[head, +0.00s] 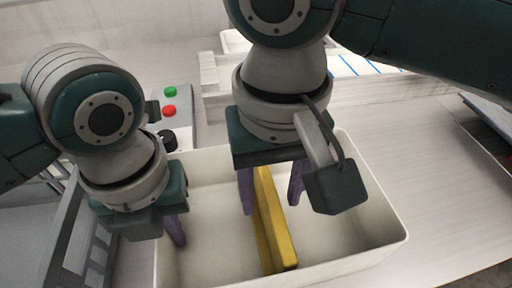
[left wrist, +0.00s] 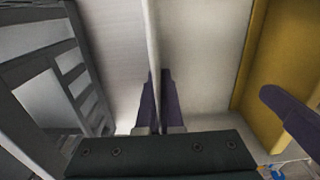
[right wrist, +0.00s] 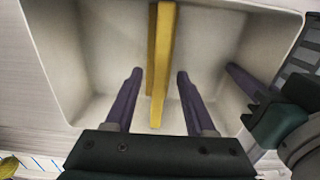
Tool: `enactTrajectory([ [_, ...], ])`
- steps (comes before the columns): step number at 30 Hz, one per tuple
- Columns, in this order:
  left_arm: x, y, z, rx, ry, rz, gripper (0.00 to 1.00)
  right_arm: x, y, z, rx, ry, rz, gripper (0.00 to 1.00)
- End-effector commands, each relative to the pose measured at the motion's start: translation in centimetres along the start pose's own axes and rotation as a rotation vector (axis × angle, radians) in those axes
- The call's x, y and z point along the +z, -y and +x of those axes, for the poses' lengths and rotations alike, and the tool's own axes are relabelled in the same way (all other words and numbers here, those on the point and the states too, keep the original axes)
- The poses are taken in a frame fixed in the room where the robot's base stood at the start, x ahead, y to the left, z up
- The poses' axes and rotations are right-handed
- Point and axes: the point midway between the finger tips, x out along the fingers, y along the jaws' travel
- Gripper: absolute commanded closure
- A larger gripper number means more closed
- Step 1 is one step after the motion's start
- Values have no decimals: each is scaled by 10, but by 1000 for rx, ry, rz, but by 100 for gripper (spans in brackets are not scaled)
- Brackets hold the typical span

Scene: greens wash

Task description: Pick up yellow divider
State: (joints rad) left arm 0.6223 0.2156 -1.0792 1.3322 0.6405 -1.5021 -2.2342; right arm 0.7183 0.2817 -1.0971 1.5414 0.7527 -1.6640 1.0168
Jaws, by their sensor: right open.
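The yellow divider (head: 273,225) stands on edge inside a white bin (head: 395,225) and runs along its middle. It also shows in the right wrist view (right wrist: 160,50) and at the right of the left wrist view (left wrist: 280,70). My right gripper (head: 270,205) is open above the bin, its purple fingers on either side of the divider with a gap on each side (right wrist: 160,76). My left gripper (left wrist: 158,78) has its fingers close together on both faces of the bin's left wall. In the head view only one left finger (head: 174,232) shows clearly, inside the bin.
A control box with a green button (head: 170,91), a red button (head: 169,110) and a black knob (head: 168,140) stands behind the bin. A grey slotted crate (head: 95,250) is left of it. The counter (head: 440,170) to the right is clear.

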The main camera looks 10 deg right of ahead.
Motion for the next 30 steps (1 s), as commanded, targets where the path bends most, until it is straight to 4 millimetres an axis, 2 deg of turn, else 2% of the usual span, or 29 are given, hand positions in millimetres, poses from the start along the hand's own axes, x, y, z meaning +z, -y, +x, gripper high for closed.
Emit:
enactTrajectory([
  [3, 0, 0, 0, -1, 1, 0, 100, 1, -1, 18, 2, 4, 1, 45],
  [6, 0, 0, 0, -1, 1, 0, 100, 1, -1, 26, 0, 2, -1, 45],
  [13, 0, 0, 0, -1, 0, 0, 100, 0, 0, 28, -1, 0, -1, 45],
  [28, 0, 0, 0, -1, 0, 0, 100, 0, 0, 27, -1, 0, -1, 100],
  [30, 0, 0, 0, -1, 1, 0, 100, 0, 0, 27, -1, 0, -1, 100],
])
